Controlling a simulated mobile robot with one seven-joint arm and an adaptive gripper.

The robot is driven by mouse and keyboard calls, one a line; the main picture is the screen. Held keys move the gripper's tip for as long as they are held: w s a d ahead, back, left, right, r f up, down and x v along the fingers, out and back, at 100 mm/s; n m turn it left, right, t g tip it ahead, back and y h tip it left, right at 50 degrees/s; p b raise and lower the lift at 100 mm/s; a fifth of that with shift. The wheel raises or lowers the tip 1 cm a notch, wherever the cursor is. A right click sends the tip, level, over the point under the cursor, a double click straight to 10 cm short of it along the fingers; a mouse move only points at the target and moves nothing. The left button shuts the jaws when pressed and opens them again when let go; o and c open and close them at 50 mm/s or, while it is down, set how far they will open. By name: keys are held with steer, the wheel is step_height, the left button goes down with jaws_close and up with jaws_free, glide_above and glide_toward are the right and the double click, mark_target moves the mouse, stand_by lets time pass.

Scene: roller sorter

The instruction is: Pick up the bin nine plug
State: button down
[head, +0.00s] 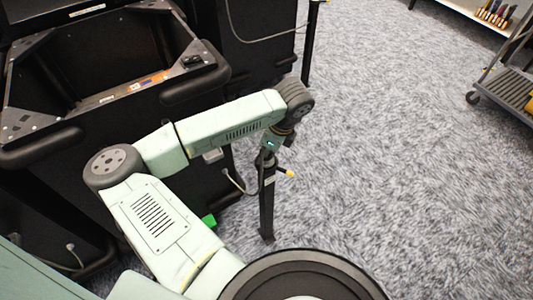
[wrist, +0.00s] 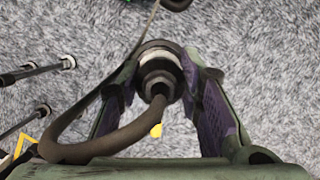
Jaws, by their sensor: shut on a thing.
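The plug (wrist: 160,75), a round dark connector with a pale ring, sits between the two purple-padded fingers of my gripper (wrist: 165,78) in the wrist view. My gripper is shut on it. A thick dark cable (wrist: 110,150) leaves the plug and curves to the lower left. In the head view my gripper (head: 268,157) is small, close to the top of a black post (head: 267,208). The plug cannot be made out there. Whether the plug touches a socket cannot be told.
Black bins with padded rims (head: 195,90) stand at the left, one with an open top frame. A yellow-tipped part (head: 289,173) juts from the post. A wheeled cart (head: 505,88) is at the right edge. Grey carpet (head: 400,170) between is clear.

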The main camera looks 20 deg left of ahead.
steer(key=shift+r+b, duration=0.4)
steer(key=shift+r, duration=0.1)
step_height(320, 180, up, 2)
steer(key=shift+b, duration=0.55)
steer(key=s+a+r+b, duration=0.1)
steer(key=s+b, duration=0.4)
steer(key=s, duration=1.1)
steer(key=shift+a+r, duration=0.25)
steer(key=shift+r, duration=0.25)
steer(key=shift+f+b, duration=0.15)
steer(key=shift+b, duration=0.15)
steer(key=shift+f+b, duration=0.8)
steer(key=shift+b, duration=0.4)
steer(key=shift+w, duration=0.1)
